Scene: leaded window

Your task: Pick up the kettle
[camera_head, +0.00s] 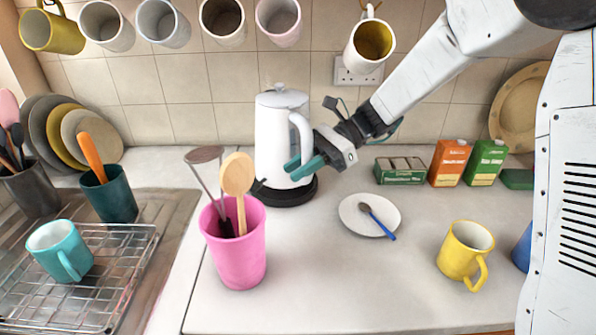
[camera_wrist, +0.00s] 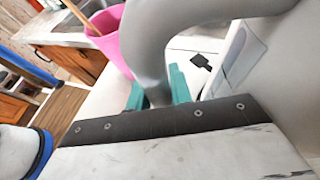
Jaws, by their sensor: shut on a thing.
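The white kettle (camera_head: 275,135) stands upright on its round black base (camera_head: 285,192) against the tiled wall. Its handle (camera_head: 301,132) curves down on the right side. My gripper (camera_head: 297,170) has teal fingertips at the lower part of the handle. In the wrist view the grey-looking handle (camera_wrist: 152,50) passes down between the teal fingers (camera_wrist: 158,92), which are shut on it. The kettle appears to be resting on its base; a small gap cannot be ruled out.
A pink utensil pot (camera_head: 234,250) stands in front of the kettle. A white plate (camera_head: 350,213) with a spoon, a yellow mug (camera_head: 465,250) and several boxes (camera_head: 449,160) are to the right. Mugs hang above, including a white one (camera_head: 370,42) near my arm.

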